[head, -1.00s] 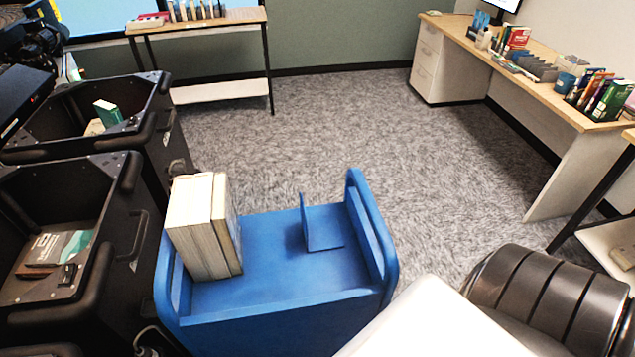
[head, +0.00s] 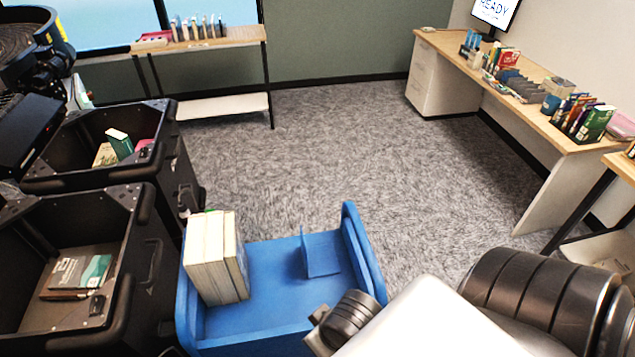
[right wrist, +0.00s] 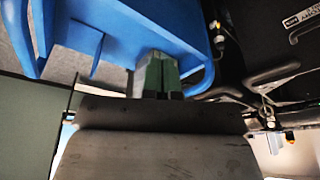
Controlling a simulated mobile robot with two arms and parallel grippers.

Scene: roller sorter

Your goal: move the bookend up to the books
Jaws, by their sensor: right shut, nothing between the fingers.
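The blue bookend (head: 321,255) stands upright on the top of the blue cart (head: 275,312), towards its right end. The thick pale books (head: 213,258) stand upright together at the cart's left end. A bare gap lies between the books and the bookend. My right gripper (right wrist: 161,94) is shut and empty. In the head view, my right wrist is by the cart's front right edge, apart from the bookend. My left gripper is out of sight.
Black bins (head: 150,215) with books in them stand left of the cart. A shelf table (head: 200,43) is at the back. A long desk (head: 560,140) with books runs along the right wall. Carpeted floor beyond the cart is clear.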

